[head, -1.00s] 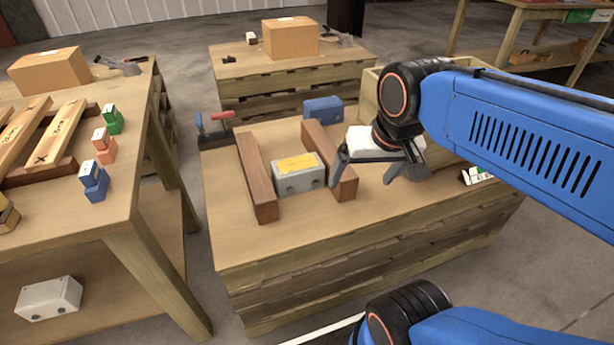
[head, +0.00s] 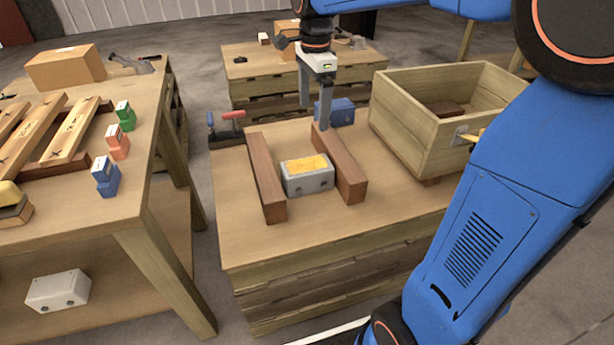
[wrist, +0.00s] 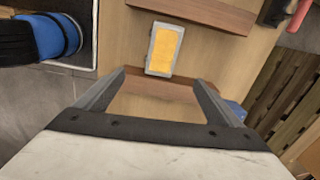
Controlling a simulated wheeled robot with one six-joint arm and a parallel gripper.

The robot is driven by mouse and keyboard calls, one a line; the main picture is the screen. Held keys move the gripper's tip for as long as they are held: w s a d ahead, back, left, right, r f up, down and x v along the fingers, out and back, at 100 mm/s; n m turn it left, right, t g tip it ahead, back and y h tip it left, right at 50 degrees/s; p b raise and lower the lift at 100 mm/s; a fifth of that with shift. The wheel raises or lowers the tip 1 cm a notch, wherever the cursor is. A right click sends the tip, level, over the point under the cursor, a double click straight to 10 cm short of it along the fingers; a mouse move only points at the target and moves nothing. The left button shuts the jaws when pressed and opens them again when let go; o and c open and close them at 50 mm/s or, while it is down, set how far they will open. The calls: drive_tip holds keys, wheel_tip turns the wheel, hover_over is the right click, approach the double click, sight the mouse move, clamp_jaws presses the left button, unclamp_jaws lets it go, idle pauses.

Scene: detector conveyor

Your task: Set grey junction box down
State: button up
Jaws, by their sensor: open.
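The grey junction box (head: 307,182) with a yellow top sits on the wooden bench between two dark wooden rails, the left rail (head: 266,178) and the right rail (head: 338,163). My gripper (head: 315,113) is open and empty, pointing down above the far end of the right rail, apart from the box. In the wrist view the box (wrist: 164,50) lies beyond the open fingers (wrist: 160,82), with one rail crossing between them.
A blue box (head: 336,111) stands just behind the right rail, close to my fingers. An open wooden crate (head: 412,138) stands on the bench at right. A clamp with a red handle (head: 232,115) is at the back left. The bench front is clear.

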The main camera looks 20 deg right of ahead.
drive_tip(key=w, duration=0.1)
hover_over(307, 165)
drive_tip(key=shift+m, duration=0.4)
drive_tip(key=f, duration=1.2)
drive_tip(key=shift+d+f, duration=0.1)
drive_tip(key=shift+d, duration=0.3)
drive_tip(key=shift+s+a+f, duration=0.1)
drive_tip(key=shift+a+f, duration=0.15)
drive_tip(key=shift+f, duration=1.1)
drive_tip(key=shift+a+f, duration=0.2)
drive_tip(key=shift+f, duration=1.15)
drive_tip(key=shift+c, duration=0.3)
drive_tip(key=c, duration=2)
drive_tip(key=shift+c, duration=0.5)
drive_tip(key=shift+r, duration=0.1)
